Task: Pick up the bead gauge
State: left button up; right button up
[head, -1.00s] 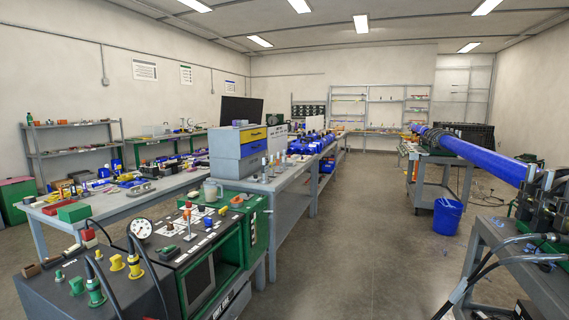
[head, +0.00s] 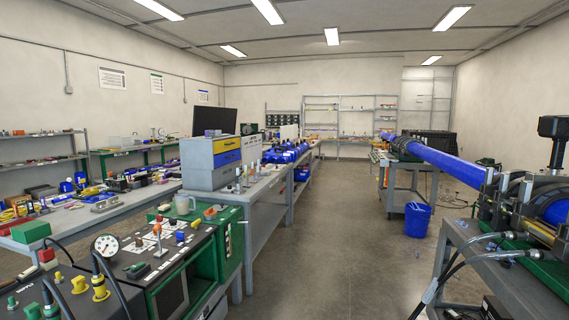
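I cannot pick out the bead gauge for certain; small items on the benches are too small to tell apart. Several small tools and fittings lie on top of the green and black console (head: 205,262) at the front left. More small pieces stand on the grey bench (head: 262,188) behind it. A blue pipe (head: 446,164) runs to the clamps of the fusion machine (head: 510,205) on the cart (head: 502,272) at the right. Neither of my grippers is in view.
An open floor aisle (head: 345,240) runs between the left benches and the right cart. A blue bucket (head: 417,220) stands on the floor near a grey trolley (head: 400,195). Black hoses (head: 447,272) hang off the cart's near side. Shelving (head: 350,120) lines the back wall.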

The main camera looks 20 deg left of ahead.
aim_at(258, 166)
jog(key=i+u, duration=0.1)
jog(key=i, duration=1.75)
jog(key=i+u, duration=0.15)
jog(key=i, duration=1.7)
jog(key=i+l+u, duration=0.15)
jog(key=i, duration=0.75)
